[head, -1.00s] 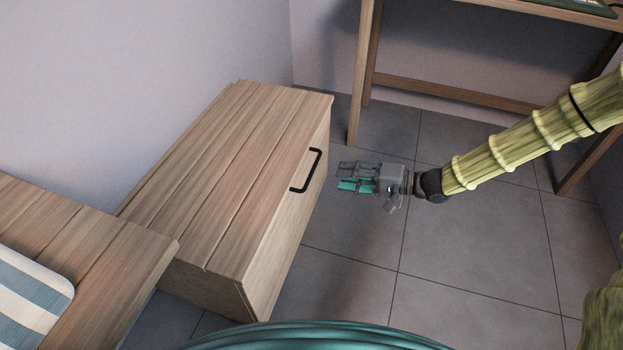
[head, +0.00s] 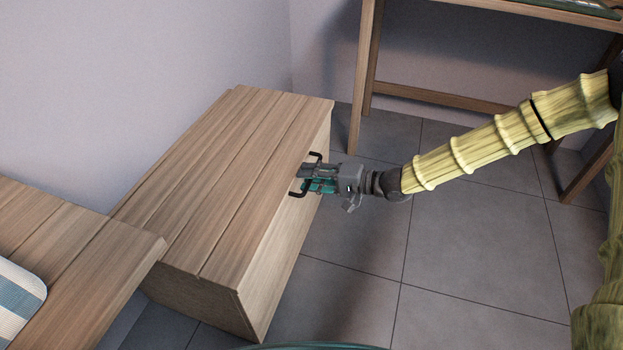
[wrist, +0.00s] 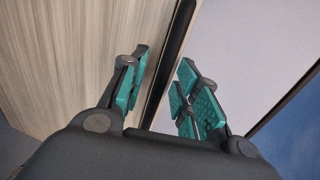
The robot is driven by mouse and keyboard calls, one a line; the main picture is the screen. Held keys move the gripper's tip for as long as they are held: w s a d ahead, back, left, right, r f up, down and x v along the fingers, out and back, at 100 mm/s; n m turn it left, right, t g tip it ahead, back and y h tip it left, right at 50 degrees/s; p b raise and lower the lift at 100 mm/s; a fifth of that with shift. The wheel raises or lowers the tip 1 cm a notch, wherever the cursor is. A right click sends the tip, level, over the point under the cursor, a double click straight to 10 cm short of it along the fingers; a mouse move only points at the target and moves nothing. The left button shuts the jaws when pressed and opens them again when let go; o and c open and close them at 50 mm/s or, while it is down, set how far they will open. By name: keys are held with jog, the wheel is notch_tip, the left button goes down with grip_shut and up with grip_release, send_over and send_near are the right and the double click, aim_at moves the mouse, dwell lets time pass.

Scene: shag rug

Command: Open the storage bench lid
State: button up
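The wooden storage bench (head: 215,185) stands against the wall with its slatted lid down. A black bar handle (head: 296,194) is on its front face near the lid edge. My gripper (head: 306,179) is at the handle, its fingers reaching over the middle of the bar. In the wrist view, my gripper (wrist: 160,88) has its teal finger pads apart, and the dark handle bar (wrist: 172,62) runs between them. The pads do not look closed on the bar. The middle of the handle is partly hidden by the fingers in the head view.
A second wooden bench (head: 85,265) with a striped cushion (head: 18,300) is at the lower left, close to the storage bench. A wooden table (head: 440,98) stands at the back right. The tiled floor (head: 450,245) in front is clear.

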grip_shut()
jog(key=shift+r, duration=0.15)
